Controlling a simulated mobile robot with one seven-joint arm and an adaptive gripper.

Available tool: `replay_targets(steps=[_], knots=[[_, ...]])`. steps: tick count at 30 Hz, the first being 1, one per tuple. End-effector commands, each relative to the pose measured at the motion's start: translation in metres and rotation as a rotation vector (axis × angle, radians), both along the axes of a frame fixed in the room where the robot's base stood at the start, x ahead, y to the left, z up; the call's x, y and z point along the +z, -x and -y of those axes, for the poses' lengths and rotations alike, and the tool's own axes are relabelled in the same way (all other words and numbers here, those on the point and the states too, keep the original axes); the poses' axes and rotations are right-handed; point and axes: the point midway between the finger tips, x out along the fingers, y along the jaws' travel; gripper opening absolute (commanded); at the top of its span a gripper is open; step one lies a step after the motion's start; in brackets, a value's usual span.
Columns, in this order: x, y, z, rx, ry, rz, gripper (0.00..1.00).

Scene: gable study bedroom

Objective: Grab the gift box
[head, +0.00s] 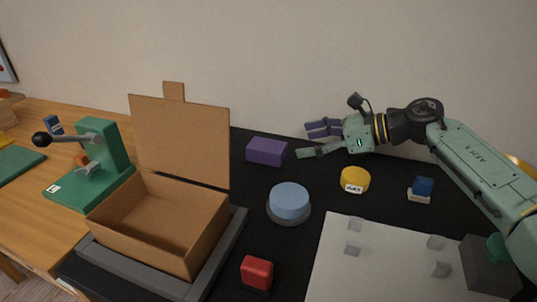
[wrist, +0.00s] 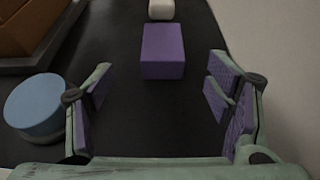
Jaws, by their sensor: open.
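The gift box appears to be the plain purple box (head: 267,151), which lies flat on the black mat near the wall; no ribbon shows on it. In the wrist view the purple box (wrist: 163,50) is ahead of my fingers, roughly centred between them and beyond their tips. My gripper (head: 314,140) is open and empty, to the right of the box in the head view, with its fingers pointing left toward it. Nothing touches the box.
An open cardboard box (head: 165,222) with its lid raised stands left. A blue round piece (head: 289,197) is in front of the purple box. A yellow disc (head: 355,179) and red block (head: 257,272) lie nearby. A whitish object (wrist: 161,9) sits beyond the purple box.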

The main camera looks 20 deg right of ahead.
Motion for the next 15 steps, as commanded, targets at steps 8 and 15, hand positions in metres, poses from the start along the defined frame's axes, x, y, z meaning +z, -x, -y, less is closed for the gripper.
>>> replay_targets(steps=[8,15], knots=[[-0.016,-0.009,-0.014,0.003,0.001,-0.001,0.73],[-0.029,-0.027,-0.04,0.002,0.001,0.0,0.73]])
